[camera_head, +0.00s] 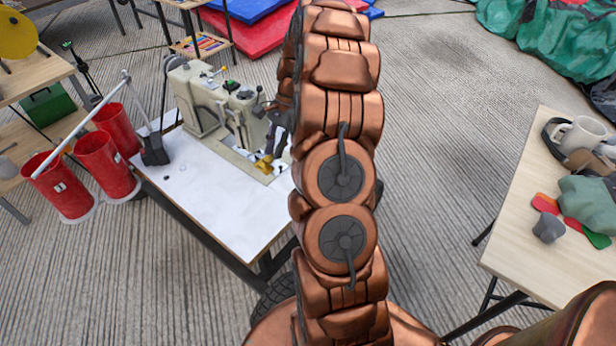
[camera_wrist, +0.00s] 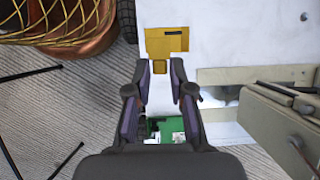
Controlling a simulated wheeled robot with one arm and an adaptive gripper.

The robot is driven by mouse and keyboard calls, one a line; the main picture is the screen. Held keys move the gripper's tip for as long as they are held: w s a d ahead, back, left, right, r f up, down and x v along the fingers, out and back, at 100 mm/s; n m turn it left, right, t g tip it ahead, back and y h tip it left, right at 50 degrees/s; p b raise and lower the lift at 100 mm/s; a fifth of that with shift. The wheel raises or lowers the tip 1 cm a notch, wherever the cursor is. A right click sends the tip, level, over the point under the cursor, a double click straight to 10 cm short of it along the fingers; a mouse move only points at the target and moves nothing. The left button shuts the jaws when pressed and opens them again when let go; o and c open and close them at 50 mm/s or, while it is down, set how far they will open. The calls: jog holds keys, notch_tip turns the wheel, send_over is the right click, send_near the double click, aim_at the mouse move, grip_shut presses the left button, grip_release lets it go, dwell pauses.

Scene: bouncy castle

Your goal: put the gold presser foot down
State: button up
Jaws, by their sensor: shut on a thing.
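The gold presser foot (camera_wrist: 167,42) is a flat yellow-gold piece at the tips of my gripper (camera_wrist: 160,68) in the wrist view. The fingers are shut on its narrow end, and its wide slotted end points away from me. In the head view the gold presser foot (camera_head: 264,163) shows beside the sewing machine (camera_head: 215,105), over the right part of the white sewing table (camera_head: 215,205). I cannot tell whether it touches the tabletop. My arm hides part of the table and some of my gripper (camera_head: 272,150).
Red bins (camera_head: 103,165) stand left of the sewing table. The white tabletop's front and left are mostly clear. A small green item (camera_wrist: 165,128) shows between my fingers.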

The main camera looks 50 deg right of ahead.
jog(key=s+d+f+m+t+h+b, duration=0.2)
jog(key=s+d+f+m+t+b, duration=0.3)
jog(key=s+d+f+m+b, duration=0.65)
jog(key=w+d+f+m+b, duration=0.1)
jog(key=w+d+f+b, duration=0.1)
jog(key=w, duration=0.4)
jog(key=w+d+f+b, duration=0.1)
jog(key=w+d+b, duration=0.3)
jog(key=w+d, duration=0.2)
jog(key=shift+w+d+f+m+h, duration=0.25)
jog(key=shift+w+f+m+h, duration=0.1)
jog(key=shift+w+f+h, duration=0.1)
notch_tip(320, 180, down, 4)
jog(key=shift+r+b, duration=0.15)
jog(key=shift+b, duration=0.85)
jog(key=shift+r, duration=0.1)
jog(key=shift+f+p, duration=0.6)
jog(key=shift+p, duration=0.15)
jog(key=o, duration=0.9)
jog(key=shift+c, duration=0.2)
